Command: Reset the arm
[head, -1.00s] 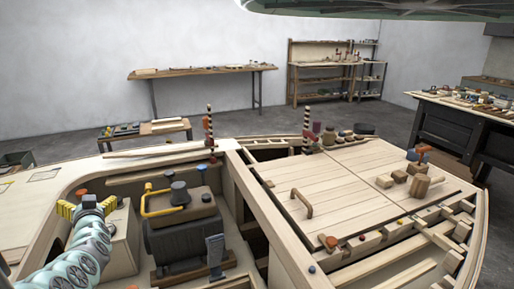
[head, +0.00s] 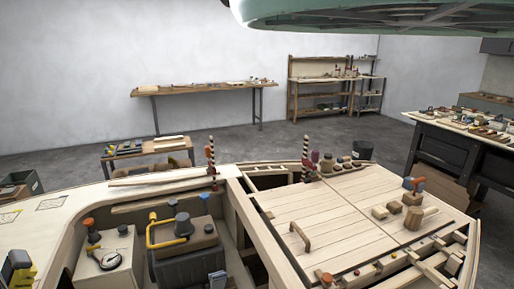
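Part of my gripper (head: 18,270), dark with yellow pieces, shows at the lower left edge of the head view, over the pale left deck. It is cut off by the frame, and whether its fingers are open or closed cannot be told. I see nothing held in the visible part. The rest of my arm is out of view.
Right of my gripper, a pale box (head: 108,275) carries a round gauge (head: 110,261) and knobs. Beside it stands a dark engine-like unit (head: 188,262) with a yellow pipe. The planked hatch deck (head: 330,215) holds small wooden parts. A green hull shape (head: 370,15) hangs overhead.

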